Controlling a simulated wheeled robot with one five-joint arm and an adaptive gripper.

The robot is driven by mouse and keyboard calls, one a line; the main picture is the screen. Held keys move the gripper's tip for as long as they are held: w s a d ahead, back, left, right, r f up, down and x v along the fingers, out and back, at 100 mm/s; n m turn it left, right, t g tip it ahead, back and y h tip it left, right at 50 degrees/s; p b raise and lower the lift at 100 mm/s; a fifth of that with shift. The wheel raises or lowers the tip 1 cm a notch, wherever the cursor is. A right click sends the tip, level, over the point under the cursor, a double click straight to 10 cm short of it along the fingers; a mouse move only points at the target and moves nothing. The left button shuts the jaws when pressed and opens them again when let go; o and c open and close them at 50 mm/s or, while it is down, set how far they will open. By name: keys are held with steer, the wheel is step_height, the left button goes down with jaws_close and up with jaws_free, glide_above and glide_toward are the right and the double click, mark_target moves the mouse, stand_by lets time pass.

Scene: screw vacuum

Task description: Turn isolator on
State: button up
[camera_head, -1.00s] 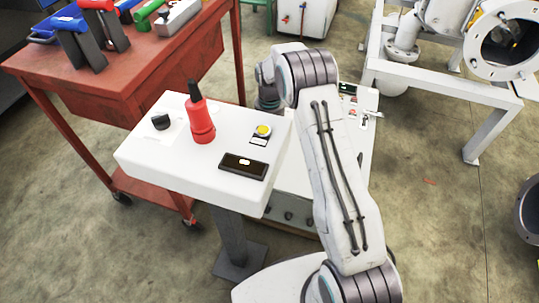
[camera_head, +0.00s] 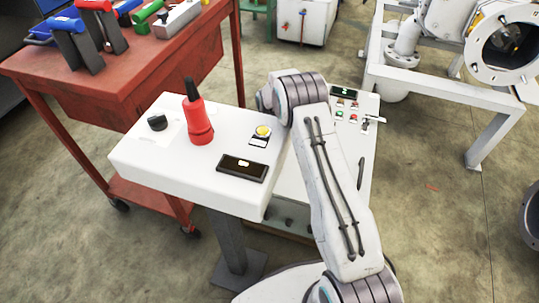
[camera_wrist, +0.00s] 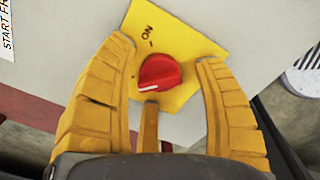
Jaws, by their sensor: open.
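The isolator is a round red knob (camera_wrist: 160,73) with a white pointer line, on a yellow plate (camera_wrist: 195,42) marked "ON" at its upper left, in the wrist view. The white line lies at the knob's lower side, away from the "ON" mark. My gripper (camera_wrist: 165,65) is open, with one yellow finger on each side of the knob. A middle yellow part of my gripper ends just below the knob. I cannot tell whether any finger touches it. In the head view my arm hides the gripper and the isolator is not seen.
A white console (camera_head: 150,170) carries a red bottle-shaped item (camera_head: 197,120), a black knob (camera_head: 157,122), a yellow button (camera_head: 263,131) and a dark display (camera_head: 243,168). A red tool bench (camera_head: 110,85) stands at left. A cabinet with a lit panel (camera_head: 345,92) stands behind my arm.

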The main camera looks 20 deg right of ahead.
steer(key=shift+c, duration=0.2)
steer(key=c, duration=1.2)
